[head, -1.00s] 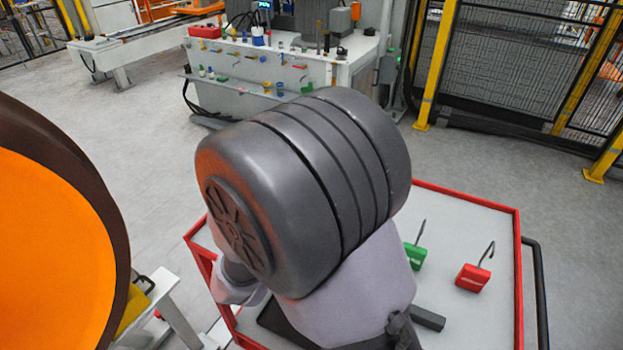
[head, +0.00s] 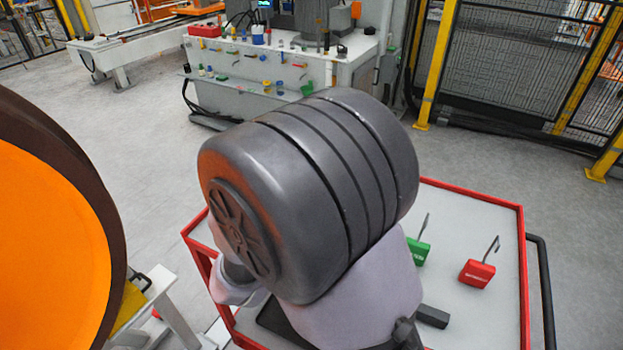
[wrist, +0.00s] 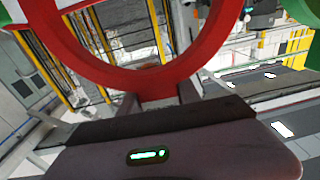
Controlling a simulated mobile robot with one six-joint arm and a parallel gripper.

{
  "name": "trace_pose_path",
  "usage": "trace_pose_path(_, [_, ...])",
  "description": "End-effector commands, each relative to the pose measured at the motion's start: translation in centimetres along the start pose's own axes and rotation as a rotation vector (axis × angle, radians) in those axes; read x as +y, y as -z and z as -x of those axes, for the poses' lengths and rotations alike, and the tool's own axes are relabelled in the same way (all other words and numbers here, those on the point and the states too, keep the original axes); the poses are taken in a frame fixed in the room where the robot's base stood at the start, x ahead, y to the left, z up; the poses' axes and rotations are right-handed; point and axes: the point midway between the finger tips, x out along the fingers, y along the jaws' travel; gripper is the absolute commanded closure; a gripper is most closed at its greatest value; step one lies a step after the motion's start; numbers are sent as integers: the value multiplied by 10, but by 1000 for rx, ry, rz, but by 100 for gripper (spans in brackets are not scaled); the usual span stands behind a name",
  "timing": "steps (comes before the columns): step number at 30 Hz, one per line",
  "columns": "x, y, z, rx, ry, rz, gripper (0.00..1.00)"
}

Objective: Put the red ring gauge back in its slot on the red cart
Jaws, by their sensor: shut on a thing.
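The red ring gauge (wrist: 130,78) shows large in the wrist view, its upper part cut off by the frame. My gripper (wrist: 162,98) is shut on the ring's lower part. The red cart (head: 470,193) stands below and behind my arm in the head view, with a grey top and a red rim. My arm covers much of the cart's left and middle. The gripper and the ring are hidden behind my arm in the head view. I cannot make out the ring's slot.
On the cart's right side stand a green block (head: 418,251) and a red block (head: 477,274), each with a hook. A dark bar (head: 432,316) lies nearer. A large orange disc (head: 50,235) fills the left edge. A cluttered workbench (head: 290,75) stands behind, with open floor between.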

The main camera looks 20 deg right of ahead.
Motion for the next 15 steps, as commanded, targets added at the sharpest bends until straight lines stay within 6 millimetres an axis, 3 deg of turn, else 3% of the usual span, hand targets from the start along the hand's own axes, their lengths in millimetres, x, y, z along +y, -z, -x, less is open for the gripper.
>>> trace_pose_path(15, [0, -11, 0, 0, 0, -1, 100])
